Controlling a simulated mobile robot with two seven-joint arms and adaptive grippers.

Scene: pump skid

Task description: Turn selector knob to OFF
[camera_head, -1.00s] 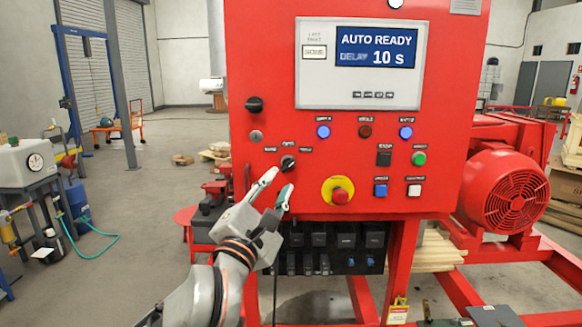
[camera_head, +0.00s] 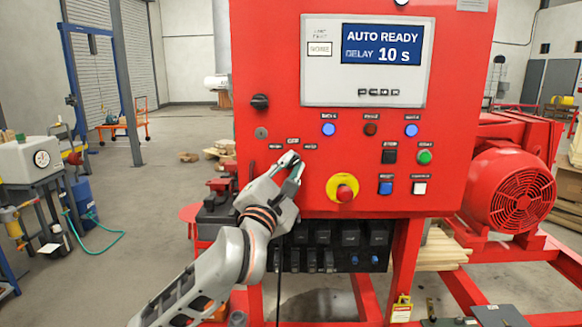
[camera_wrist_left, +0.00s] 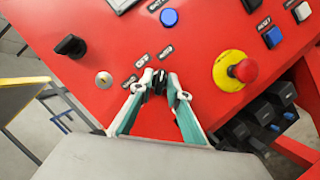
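The selector knob (camera_wrist_left: 157,83) is small and black, on the red panel below three small labels. In the left wrist view it sits between the fingertips of my left gripper (camera_wrist_left: 160,82), which are drawn in around it, one on each side. In the head view the left gripper (camera_head: 293,160) reaches up to the panel from below and mostly hides the knob. The display (camera_head: 385,44) reads AUTO READY, DELAY 10 s. My right gripper is not in view.
A red emergency button on a yellow ring (camera_head: 342,188) is close to the right of the gripper. Another black rotary knob (camera_head: 260,102) and a key lock (camera_head: 261,133) are up and left. Several lamps and buttons fill the right side. A red motor (camera_head: 512,190) stands right of the cabinet.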

